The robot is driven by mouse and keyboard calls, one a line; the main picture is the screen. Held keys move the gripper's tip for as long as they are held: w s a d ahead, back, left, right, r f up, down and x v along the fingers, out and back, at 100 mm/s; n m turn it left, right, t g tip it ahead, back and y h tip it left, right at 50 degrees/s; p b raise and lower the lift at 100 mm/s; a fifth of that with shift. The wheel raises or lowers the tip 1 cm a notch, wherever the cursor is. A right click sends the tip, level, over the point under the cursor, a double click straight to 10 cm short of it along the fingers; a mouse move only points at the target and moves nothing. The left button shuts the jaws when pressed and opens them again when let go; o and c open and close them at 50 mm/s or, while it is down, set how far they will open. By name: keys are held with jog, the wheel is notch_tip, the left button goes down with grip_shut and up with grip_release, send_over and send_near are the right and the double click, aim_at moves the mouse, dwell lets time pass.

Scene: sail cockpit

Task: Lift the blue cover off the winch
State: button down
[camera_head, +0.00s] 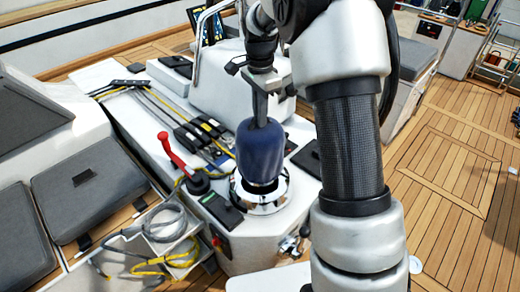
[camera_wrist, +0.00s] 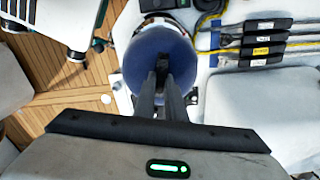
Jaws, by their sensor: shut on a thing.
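The blue cover (camera_head: 262,155) is upright above the winch (camera_head: 262,195) in the head view. The winch's shiny metal base shows below the cover's lower edge. My gripper (camera_head: 260,120) comes down from above and is shut on the top of the cover. In the wrist view the cover (camera_wrist: 160,52) is a round blue shape with my gripper's fingers (camera_wrist: 162,65) closed together at its middle. A strip of the winch shows past the cover's far edge. Whether the cover is clear of the winch top cannot be told.
A red-handled lever (camera_head: 172,150) and a row of black rope clutches (camera_head: 200,135) stand left of the winch. Coiled ropes (camera_head: 165,225) hang at the lower left. A white raised housing (camera_head: 225,80) is behind. Open teak deck (camera_head: 450,185) lies to the right.

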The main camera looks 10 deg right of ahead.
jog(key=shift+r, duration=0.3)
jog(key=shift+r+p, duration=1.7)
jog(key=shift+r, duration=0.3)
jog(key=shift+r+p, duration=1.65)
jog(key=shift+r, duration=0.5)
jog(key=shift+r+p, duration=0.75)
jog(key=shift+r, duration=1.35)
